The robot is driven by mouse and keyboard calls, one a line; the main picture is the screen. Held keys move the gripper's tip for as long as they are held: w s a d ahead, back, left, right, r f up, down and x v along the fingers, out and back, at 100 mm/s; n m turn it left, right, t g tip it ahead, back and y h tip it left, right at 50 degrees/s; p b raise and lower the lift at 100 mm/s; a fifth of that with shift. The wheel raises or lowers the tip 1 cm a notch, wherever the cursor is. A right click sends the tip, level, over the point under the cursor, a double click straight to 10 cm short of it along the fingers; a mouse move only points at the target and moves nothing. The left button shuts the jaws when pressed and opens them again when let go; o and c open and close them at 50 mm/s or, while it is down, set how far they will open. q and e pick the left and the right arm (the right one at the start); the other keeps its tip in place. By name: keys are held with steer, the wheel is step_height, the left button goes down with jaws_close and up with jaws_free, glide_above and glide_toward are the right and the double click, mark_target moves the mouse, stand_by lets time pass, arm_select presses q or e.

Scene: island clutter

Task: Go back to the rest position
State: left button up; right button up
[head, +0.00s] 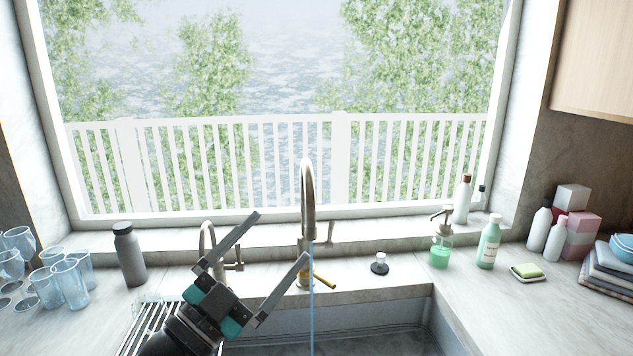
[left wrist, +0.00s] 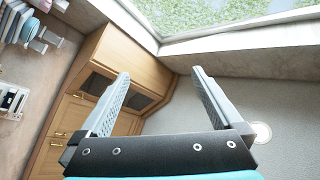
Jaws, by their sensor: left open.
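My left gripper (head: 281,251) is open and empty, raised over the left part of the sink in the head view. Its two fingers point up and to the right, toward the tall faucet. In the left wrist view the fingers of the left gripper (left wrist: 158,90) are spread wide with nothing between them. My right gripper is not in view. The tall faucet (head: 307,200) stands behind the sink (head: 390,318), and a thin blue stream of water (head: 311,300) falls from it, close to the right finger.
A smaller faucet (head: 207,238) stands behind the gripper. Several glasses (head: 70,283) and a grey bottle (head: 129,255) stand at left. A soap dispenser (head: 440,250), a green bottle (head: 489,243) and a soap dish (head: 528,273) stand at right. The window (head: 280,100) is behind.

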arm_select(q)
steer(key=s+a+f+n+g+y, duration=0.2)
steer(key=s+a+f+n+y, duration=0.1)
steer(key=a+f+n+y, duration=0.55)
steer(key=s+a+f+n+g+y, duration=0.25)
steer(key=f+n+y, duration=0.35)
steer(key=f, duration=0.5)
steer(key=s+d+f+m+g, duration=0.1)
steer(key=s+f+g, duration=0.45)
steer(key=s, duration=0.45)
steer(key=s+d+f+m+g, duration=0.1)
steer(key=s+f+g, duration=0.4)
steer(key=s, duration=0.5)
step_height(320, 180, down, 30)
steer(key=s+b, duration=0.1)
steer(key=b, duration=0.5)
steer(key=s+a+f+g+b, duration=0.1)
steer(key=s+a+f+b, duration=0.2)
steer(key=s+f, duration=1.3)
step_height(320, 180, down, 3)
steer(key=b, duration=0.2)
steer(key=shift+g+b, duration=0.4)
